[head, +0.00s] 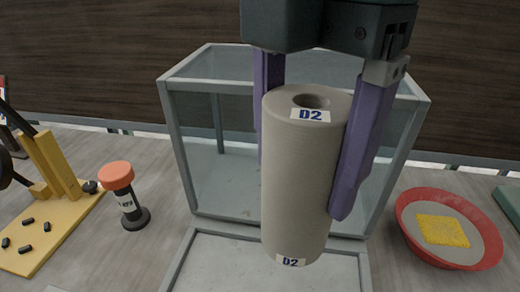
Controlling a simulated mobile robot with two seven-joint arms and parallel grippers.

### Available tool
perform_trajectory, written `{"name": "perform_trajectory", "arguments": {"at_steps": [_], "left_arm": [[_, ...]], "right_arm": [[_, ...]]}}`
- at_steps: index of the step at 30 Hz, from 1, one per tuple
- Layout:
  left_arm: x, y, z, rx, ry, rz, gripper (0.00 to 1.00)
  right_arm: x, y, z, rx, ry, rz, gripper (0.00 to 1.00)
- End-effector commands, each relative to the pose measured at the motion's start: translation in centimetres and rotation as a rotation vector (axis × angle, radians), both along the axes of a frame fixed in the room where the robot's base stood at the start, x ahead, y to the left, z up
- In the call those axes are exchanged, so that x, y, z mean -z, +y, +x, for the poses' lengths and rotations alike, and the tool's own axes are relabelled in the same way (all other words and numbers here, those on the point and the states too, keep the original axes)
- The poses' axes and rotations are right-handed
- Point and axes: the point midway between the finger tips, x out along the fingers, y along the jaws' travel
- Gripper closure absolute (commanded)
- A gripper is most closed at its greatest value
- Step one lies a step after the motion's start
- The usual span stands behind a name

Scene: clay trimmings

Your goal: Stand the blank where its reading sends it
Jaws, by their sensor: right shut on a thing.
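The blank is a grey-brown clay cylinder (296,180) with a round hole in its top. It carries two white labels reading "D2", one near the top and one near the bottom. My right gripper (300,188) reaches down from above, its two purple fingers shut on the blank's sides. The blank is held nearly upright in front of a clear-walled case with a grey frame (186,150). A pale tray or panel with a grey rim (192,252) lies in front of the case, partly hidden by the blank. I cannot tell whether the blank's base touches it. My left gripper is not in view.
At the left, a yellow stand (52,165) holds several small black pieces on its base. An orange-capped black tool (118,176) stands beside it. A red bowl (408,215) with a yellow sponge (442,231) sits at the right. A green edge (509,206) shows at far right.

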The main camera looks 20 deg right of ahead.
Motion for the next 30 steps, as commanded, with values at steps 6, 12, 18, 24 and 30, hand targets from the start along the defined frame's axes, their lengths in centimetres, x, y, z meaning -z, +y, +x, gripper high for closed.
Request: {"name": "perform_trajectory", "arguments": {"at_steps": [6, 12, 18, 24, 30], "left_arm": [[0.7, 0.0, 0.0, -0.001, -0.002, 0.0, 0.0], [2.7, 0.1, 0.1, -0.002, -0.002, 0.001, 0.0], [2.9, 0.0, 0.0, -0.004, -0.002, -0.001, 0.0], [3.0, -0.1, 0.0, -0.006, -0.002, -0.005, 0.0], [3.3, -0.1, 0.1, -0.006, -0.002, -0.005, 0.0]], "right_arm": [[2.1, 0.2, 0.0, -0.008, 0.006, 0.003, 1.0], [7.9, 0.2, -0.1, -0.007, 0.009, 0.004, 1.0], [12.6, 0.0, 0.0, -0.006, 0.006, -0.002, 1.0], [15.2, 0.1, 0.1, -0.007, 0.001, 0.001, 1.0], [17.5, 0.0, 0.0, -0.008, 0.003, -0.001, 1.0]]}}
